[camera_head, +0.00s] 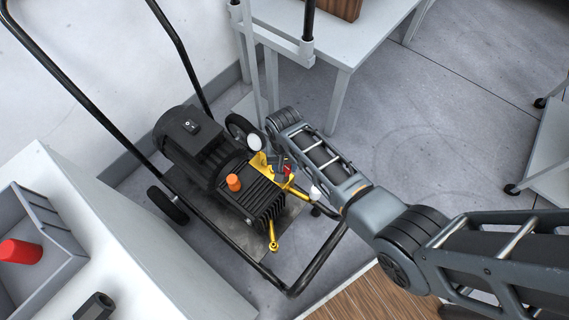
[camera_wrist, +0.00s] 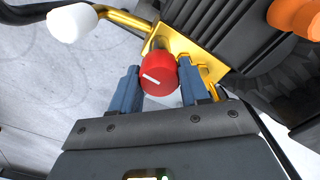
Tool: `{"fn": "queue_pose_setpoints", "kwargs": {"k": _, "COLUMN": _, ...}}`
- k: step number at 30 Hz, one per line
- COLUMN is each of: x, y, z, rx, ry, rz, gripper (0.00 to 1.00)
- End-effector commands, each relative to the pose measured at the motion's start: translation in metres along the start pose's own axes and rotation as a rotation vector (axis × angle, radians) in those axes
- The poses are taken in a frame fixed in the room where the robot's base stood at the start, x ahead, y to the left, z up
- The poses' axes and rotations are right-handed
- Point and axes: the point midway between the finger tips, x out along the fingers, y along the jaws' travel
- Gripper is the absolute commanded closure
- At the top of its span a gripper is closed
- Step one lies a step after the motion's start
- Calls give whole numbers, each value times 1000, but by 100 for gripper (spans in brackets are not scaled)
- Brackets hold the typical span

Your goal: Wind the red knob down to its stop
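The red knob (camera_wrist: 158,75) has a white mark on its face and sits on the washer's brass fitting (camera_wrist: 201,48). In the wrist view my gripper (camera_wrist: 161,82) has one blue finger on each side of the knob. The right finger looks very close to the knob, while a small gap seems to show on the left; I cannot tell whether either touches. In the head view the knob (camera_head: 287,170) is a small red patch, mostly hidden by my gripper (camera_head: 281,171) and arm.
The black pressure washer (camera_head: 188,150) stands on a wheeled frame with a tall handle. An orange cap (camera_head: 233,182) and a white ball-ended lever (camera_head: 254,142) are close by. A grey tray (camera_head: 62,262) lies on the white counter at left. Open floor lies to the right.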

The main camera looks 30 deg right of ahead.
Motion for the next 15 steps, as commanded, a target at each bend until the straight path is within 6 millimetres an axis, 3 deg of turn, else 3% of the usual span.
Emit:
{"fn": "queue_pose_setpoints", "kwargs": {"k": 9, "x": 0, "y": 0, "z": 0, "rx": 0, "ry": 0, "rz": 0, "gripper": 86}}
{"fn": "queue_pose_setpoints", "kwargs": {"k": 15, "x": -2, "y": 0, "z": 0, "rx": -50, "ry": 0, "rz": 0, "gripper": 86}}
